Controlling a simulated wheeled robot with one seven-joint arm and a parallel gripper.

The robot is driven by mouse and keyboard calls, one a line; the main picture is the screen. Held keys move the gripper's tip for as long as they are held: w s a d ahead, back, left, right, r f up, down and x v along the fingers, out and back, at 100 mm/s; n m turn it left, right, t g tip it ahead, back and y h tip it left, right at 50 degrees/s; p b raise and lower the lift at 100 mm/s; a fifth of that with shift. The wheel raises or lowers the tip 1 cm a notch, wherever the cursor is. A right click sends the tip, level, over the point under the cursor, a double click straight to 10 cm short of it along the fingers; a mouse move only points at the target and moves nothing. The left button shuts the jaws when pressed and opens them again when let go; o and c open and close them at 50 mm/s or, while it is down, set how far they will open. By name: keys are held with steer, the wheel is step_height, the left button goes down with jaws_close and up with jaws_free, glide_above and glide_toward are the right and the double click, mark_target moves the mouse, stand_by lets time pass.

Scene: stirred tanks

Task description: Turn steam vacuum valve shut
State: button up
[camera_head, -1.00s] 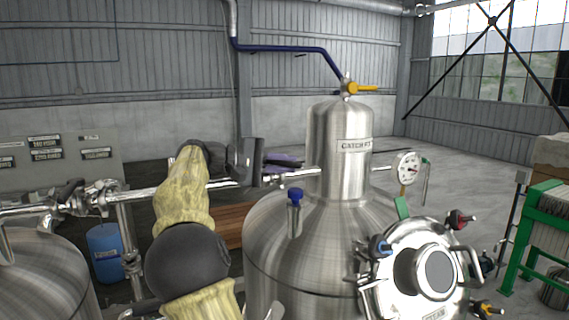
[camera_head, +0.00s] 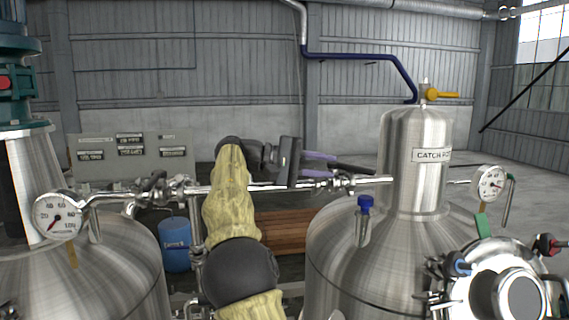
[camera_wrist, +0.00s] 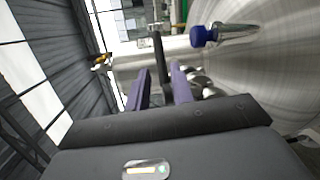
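No label naming the steam vacuum valve is readable. A yellow-handled valve (camera_head: 440,95) tops the catch pot (camera_head: 405,240), its lever pointing right; it looks small in the wrist view (camera_wrist: 101,61). A blue-capped fitting (camera_head: 364,205) stands on the pot's shoulder, and a blue knob shows in the wrist view (camera_wrist: 203,35). A small pipe fitting (camera_head: 345,184) sits on the horizontal pipe left of the pot. My gripper (camera_head: 355,165) is near and above this pipe, its purple fingers apart. In the wrist view (camera_wrist: 158,72) a dark bar (camera_wrist: 160,48) appears between or beyond them; contact is unclear.
A left tank carries a gauge (camera_head: 58,215). The horizontal pipe (camera_head: 265,187) joins the tanks, with clamps (camera_head: 170,190). A blue drum (camera_head: 174,245) stands behind. A round hatch (camera_head: 505,290) with coloured knobs and a gauge (camera_head: 489,183) lie right. Open floor lies behind.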

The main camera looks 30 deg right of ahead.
steer(key=p+v, duration=0.2)
steer(key=v, duration=0.7)
steer(key=shift+a, duration=0.1)
